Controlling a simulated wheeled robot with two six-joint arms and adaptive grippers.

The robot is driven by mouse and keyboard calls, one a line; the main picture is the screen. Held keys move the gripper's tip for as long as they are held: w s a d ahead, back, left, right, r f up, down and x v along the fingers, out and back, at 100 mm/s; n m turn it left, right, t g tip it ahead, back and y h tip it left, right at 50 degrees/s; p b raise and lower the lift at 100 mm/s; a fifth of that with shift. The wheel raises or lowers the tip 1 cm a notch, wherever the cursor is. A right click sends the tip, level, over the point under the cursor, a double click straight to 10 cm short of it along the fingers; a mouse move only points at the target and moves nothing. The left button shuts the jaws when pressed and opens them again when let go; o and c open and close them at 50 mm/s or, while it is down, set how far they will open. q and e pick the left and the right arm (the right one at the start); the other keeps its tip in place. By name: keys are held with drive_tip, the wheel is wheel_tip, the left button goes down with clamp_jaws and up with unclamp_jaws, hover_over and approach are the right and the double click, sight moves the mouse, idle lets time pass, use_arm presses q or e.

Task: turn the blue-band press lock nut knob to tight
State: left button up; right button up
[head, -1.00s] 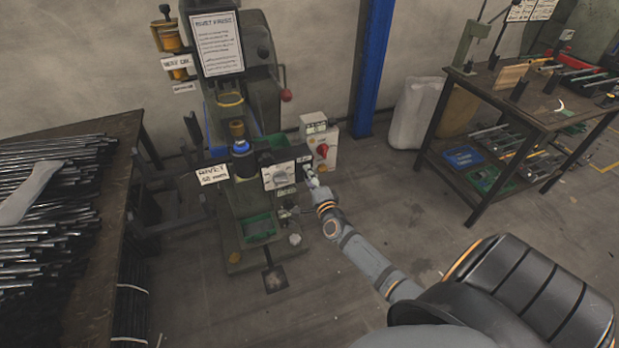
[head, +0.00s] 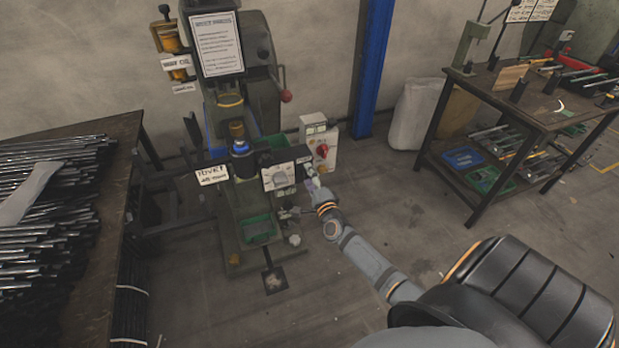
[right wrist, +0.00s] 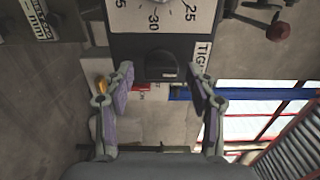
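The rivet press (head: 262,60) stands against the wall, with a blue band (head: 240,148) on its column. In the right wrist view, the small black lock nut knob (right wrist: 161,66) sits on a dark panel below the numbered dial plate (right wrist: 155,17). A label partly reading "TIGHT" (right wrist: 203,52) is to its right. My right gripper (right wrist: 161,82) is open, with one finger on each side of the knob and visible gaps to both. In the head view, my right gripper (head: 309,178) is at the press's front right and hides the knob. My left gripper is not in view.
A switch box (head: 320,150) with a red knob stands just behind my right gripper. A bench piled with metal rods (head: 60,210) is at left. A workbench with tools (head: 540,95) stands at right. Floor between press and workbench is clear.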

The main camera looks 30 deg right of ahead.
drive_tip(key=v, duration=1.2)
